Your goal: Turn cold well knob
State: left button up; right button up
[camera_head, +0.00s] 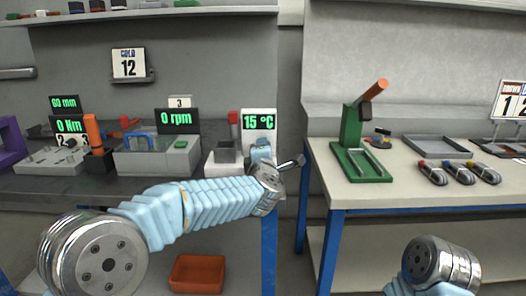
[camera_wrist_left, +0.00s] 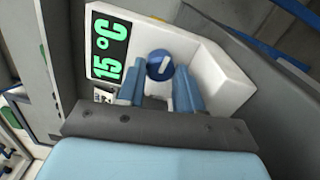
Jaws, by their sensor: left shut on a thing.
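The cold well (camera_head: 259,122) is a white unit at the right end of the left bench, its green display reading 15 °C. In the left wrist view, its display (camera_wrist_left: 108,45) is at the left and its round blue knob (camera_wrist_left: 159,62) with a white mark is near the middle. My left gripper (camera_wrist_left: 160,77) is shut on the knob, one blue finger on each side. In the head view my left gripper (camera_head: 262,152) is in front of the cold well and hides the knob. My right gripper is not in view.
A grey block with a red part (camera_head: 226,152) stands just left of the cold well. The 0 rpm device (camera_head: 176,122) is further left. A gap separates the benches.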

pick_arm(q)
jog(key=shift+f, duration=0.1)
jog(key=o, duration=1)
jog(key=shift+o, duration=0.2)
jog(key=shift+f, duration=0.15)
